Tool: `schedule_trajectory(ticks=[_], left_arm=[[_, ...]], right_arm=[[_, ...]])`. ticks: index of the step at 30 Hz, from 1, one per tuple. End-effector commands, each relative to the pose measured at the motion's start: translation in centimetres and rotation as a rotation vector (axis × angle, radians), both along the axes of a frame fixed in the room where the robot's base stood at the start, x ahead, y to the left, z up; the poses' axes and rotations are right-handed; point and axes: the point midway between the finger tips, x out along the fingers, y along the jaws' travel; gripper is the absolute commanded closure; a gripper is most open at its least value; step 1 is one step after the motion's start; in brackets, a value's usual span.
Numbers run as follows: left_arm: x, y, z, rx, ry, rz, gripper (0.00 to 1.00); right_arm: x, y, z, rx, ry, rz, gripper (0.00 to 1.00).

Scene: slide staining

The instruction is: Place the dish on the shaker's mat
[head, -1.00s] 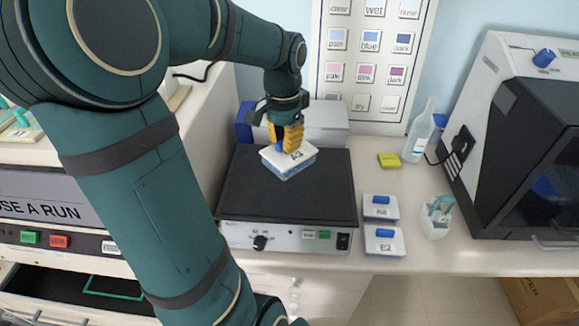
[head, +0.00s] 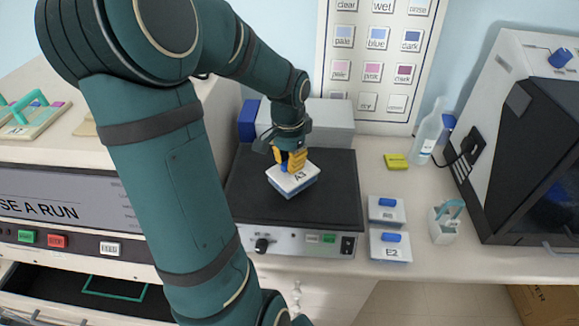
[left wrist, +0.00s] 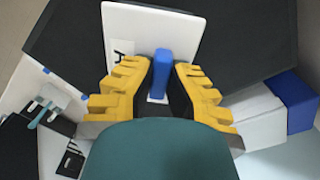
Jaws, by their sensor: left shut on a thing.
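The dish (head: 296,183) is a small box with a white lid, a blue handle and a label that starts with "A". It sits turned at an angle over the middle of the shaker's black mat (head: 248,208); I cannot tell whether it touches the mat. My left gripper (head: 291,164) points down at it, its yellow fingers shut on the blue handle. In the left wrist view the fingers (left wrist: 161,85) close on both sides of the handle (left wrist: 161,70), with the white lid (left wrist: 150,30) beyond. My right gripper is not in view.
Two similar dishes (head: 387,209) (head: 390,247) stand right of the shaker. A small holder with teal tools (head: 444,222), a yellow block (head: 396,161) and a bottle (head: 428,132) are farther right. A grey box (head: 330,118) stands behind the shaker.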

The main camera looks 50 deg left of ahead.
Motion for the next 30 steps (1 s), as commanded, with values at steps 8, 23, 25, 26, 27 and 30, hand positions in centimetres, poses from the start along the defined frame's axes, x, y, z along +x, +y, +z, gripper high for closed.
schedule_trajectory(ticks=[8,23,25,26,27,30], left_arm=[[0.0,0.0,-1.7,0.0,0.0,0.001,1.0],[0.0,0.0,-2.0,-0.001,0.0,0.0,0.66],[0.0,0.0,-2.0,-0.001,0.0,0.0,0.66],[0.0,0.0,-1.9,-0.001,0.0,0.0,0.66],[0.0,0.0,-1.8,0.0,0.0,0.001,0.66],[0.0,0.0,-1.0,0.001,-0.002,0.0,0.66]], right_arm=[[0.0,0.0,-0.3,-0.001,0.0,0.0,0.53],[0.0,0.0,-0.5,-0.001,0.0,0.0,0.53],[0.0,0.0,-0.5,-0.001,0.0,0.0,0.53],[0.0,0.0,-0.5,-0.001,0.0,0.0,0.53],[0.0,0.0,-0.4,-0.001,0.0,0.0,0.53],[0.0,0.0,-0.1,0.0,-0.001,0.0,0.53]])
